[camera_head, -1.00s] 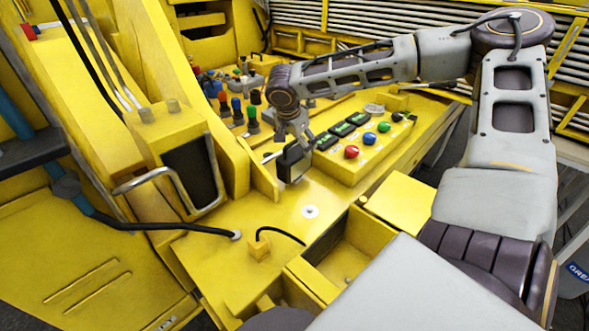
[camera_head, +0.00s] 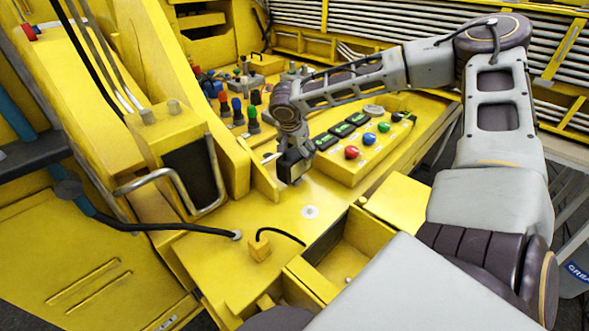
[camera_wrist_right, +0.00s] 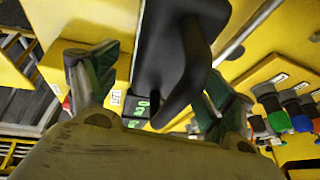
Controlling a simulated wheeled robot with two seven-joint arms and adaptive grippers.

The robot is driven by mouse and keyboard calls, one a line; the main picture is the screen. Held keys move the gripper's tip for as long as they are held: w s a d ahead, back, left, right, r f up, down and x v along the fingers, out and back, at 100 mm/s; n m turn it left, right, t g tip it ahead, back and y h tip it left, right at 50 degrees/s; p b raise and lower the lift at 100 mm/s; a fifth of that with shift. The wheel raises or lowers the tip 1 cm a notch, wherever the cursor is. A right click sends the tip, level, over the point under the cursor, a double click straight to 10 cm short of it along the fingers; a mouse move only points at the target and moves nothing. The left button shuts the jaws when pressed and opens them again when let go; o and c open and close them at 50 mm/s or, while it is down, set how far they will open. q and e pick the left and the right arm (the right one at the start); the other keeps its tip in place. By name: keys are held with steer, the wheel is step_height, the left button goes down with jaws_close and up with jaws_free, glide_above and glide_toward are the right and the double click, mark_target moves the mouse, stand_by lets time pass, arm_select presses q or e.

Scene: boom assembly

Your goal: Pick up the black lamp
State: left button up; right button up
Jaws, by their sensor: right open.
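The black lamp (camera_head: 294,168) stands upright on the yellow console, left of the raised button box, in the head view. My right gripper (camera_head: 294,143) is right above it and hides its top. In the right wrist view, the lamp's dark body and handle-like part (camera_wrist_right: 178,60) lie between the two spread green-padded fingers of my right gripper (camera_wrist_right: 160,78). The gripper is open, with a visible gap at the left finger; I cannot tell whether the right finger touches the lamp. My left gripper is not in view.
The button box (camera_head: 345,170) with red, blue and green buttons is close on the right. Several coloured knobs (camera_head: 238,112) stand behind on the left. A yellow upright panel (camera_head: 262,170) is close on the left. An open compartment (camera_head: 355,245) lies in front.

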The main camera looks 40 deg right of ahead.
steer(key=shift+f, duration=0.15)
steer(key=shift+c, duration=0.2)
steer(key=c, duration=1.7)
steer(key=shift+w, duration=0.1)
jaws_close()
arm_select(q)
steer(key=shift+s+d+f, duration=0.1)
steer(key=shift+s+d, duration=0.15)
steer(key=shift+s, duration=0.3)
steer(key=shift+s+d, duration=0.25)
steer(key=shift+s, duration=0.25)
